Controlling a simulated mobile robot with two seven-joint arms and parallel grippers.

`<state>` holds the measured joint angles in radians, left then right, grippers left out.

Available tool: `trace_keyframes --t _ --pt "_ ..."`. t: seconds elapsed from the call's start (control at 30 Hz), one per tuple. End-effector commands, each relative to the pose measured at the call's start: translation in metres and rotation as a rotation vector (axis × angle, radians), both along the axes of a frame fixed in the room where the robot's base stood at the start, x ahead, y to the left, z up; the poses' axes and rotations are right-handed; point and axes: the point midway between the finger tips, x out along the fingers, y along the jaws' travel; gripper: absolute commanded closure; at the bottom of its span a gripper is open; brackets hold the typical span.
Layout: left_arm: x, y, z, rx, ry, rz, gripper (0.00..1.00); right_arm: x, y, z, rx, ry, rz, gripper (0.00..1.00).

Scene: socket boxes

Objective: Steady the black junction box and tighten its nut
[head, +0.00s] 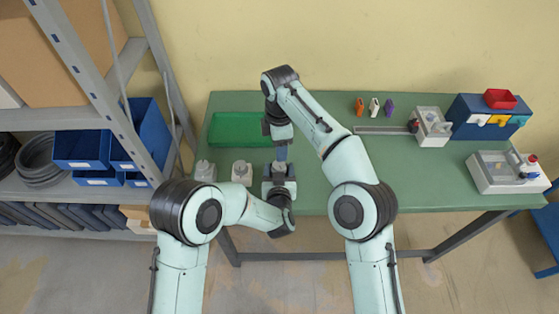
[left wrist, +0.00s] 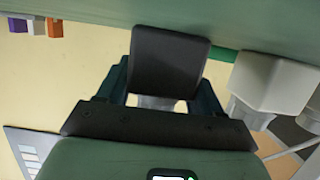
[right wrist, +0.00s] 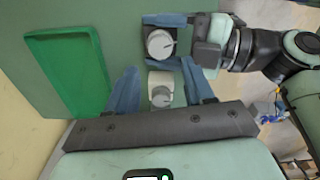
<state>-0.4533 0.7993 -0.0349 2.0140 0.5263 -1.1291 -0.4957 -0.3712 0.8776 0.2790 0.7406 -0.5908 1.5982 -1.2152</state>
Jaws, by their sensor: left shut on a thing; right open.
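The black junction box (left wrist: 168,60) is between the fingers of my left gripper (head: 280,178), which is shut on it from the near side. In the right wrist view, the box shows dark around a round light-grey nut (right wrist: 160,43) with a thin pointer mark, facing up. It stands upright at the near edge of the green table. My right gripper (head: 281,154) points down above the box and nut, with its fingers apart and nothing between them. The head view does not show whether its fingertips touch the nut.
Two light-grey boxes (head: 242,172) (head: 205,170) stand in a row left of the black box. A green tray (head: 238,128) lies behind them. Coloured pegs (head: 374,106), a blue bin unit (head: 488,118) and grey fixtures (head: 505,172) are on the right. A shelf rack (head: 120,112) stands left.

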Motion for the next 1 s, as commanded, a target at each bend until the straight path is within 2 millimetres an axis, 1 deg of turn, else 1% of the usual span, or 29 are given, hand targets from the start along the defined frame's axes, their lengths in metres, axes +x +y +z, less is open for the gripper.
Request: trace_keyframes --t 0.03,0.1,0.2,0.33,0.5,0.8,0.87,0.9,0.93,1.0 --pt "0.000 0.000 0.000 0.000 -0.001 0.000 0.71 -0.001 -0.001 -0.012 -0.003 0.006 0.001 0.48" --pt "0.000 0.000 0.000 0.000 -0.001 0.000 0.71 -0.001 -0.001 -0.027 -0.002 0.005 0.000 0.48" --pt "0.000 0.000 0.000 0.000 -0.001 0.000 0.71 -0.001 -0.001 -0.045 -0.001 0.004 0.001 0.48" --pt "0.000 0.000 0.000 0.000 -0.001 0.000 0.71 -0.001 0.000 -0.064 -0.001 0.003 -0.001 0.48" --pt "0.000 0.000 0.000 0.000 -0.001 0.000 0.71 0.000 0.000 -0.075 0.001 0.001 0.000 0.48" --pt "0.000 0.000 0.000 0.000 -0.001 0.000 0.71 0.000 0.000 -0.077 0.001 0.000 0.000 0.48" --pt "0.000 0.000 0.000 0.000 -0.001 0.000 0.71 0.000 0.000 -0.077 0.001 0.000 0.000 0.67" --pt "0.000 0.000 0.000 0.000 -0.001 0.000 0.71 0.000 0.000 -0.077 0.001 0.000 0.000 0.80" --pt "0.000 0.000 0.000 0.000 -0.001 0.000 0.71 0.000 0.000 -0.077 0.001 0.000 0.000 0.89" --pt "0.000 0.000 0.000 0.000 -0.001 0.000 0.71 0.000 0.000 -0.077 0.001 0.000 -0.001 0.90"
